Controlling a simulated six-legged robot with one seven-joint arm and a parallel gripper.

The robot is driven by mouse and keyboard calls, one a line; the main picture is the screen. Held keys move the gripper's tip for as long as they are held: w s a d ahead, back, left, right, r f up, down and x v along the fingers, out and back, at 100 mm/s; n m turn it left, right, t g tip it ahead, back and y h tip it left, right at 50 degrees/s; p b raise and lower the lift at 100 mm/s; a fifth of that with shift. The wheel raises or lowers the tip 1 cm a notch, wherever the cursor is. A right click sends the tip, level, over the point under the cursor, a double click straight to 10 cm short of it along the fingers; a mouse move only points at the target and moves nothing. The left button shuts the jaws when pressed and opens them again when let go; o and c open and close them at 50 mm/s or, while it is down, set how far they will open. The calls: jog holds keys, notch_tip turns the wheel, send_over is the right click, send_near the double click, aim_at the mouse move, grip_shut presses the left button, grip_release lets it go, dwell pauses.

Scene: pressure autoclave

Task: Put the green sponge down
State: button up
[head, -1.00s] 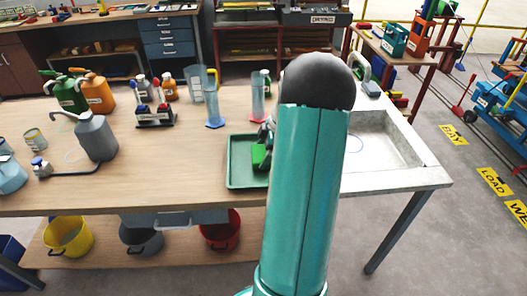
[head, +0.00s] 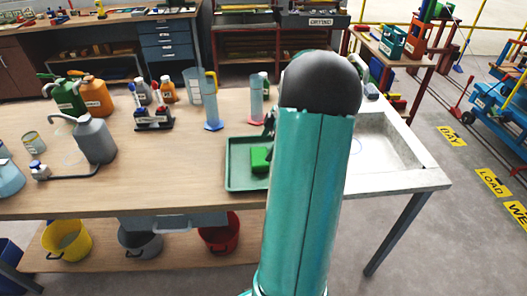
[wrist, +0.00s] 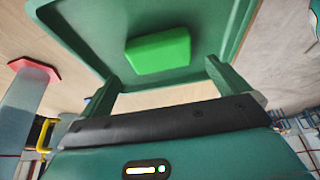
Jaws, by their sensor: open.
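The green sponge (head: 261,159) lies in the green tray (head: 234,180) on the workbench, left of the sink. In the wrist view the sponge (wrist: 158,51) rests on the tray floor, apart from both fingers. My gripper (wrist: 163,75) is open and empty, with its fingers on either side of the near end of the sponge and a gap around it. In the head view my arm hides the right part of the tray and most of the gripper.
A red-based cylinder (head: 257,106) and a blue-based cylinder (head: 212,105) stand behind the tray. A bottle rack (head: 154,121) is farther left. The sink (head: 385,145) is to the right. Bare bench lies left of the tray (head: 170,165).

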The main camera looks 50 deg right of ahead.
jog(key=v, duration=0.6)
jog(key=w+a+r+m+h, duration=0.1)
jog(key=w+a+r, duration=0.15)
jog(key=a, duration=0.55)
jog(key=w+a+r+m+h, duration=0.1)
jog(key=a+r, duration=0.2)
jog(key=a, duration=0.5)
jog(key=w+a+r+m, duration=0.1)
jog(key=w+a+r, duration=0.15)
jog(key=a, duration=0.55)
jog(key=s+a+m+t, duration=0.1)
jog(key=s+a, duration=0.4)
jog(key=a, duration=0.5)
jog(key=s+a+r+m+t+h, duration=0.1)
jog(key=s+a+m, duration=0.3)
jog(key=a, duration=0.7)
jog(key=shift+s, duration=0.75)
jog(key=shift+r, duration=0.1)
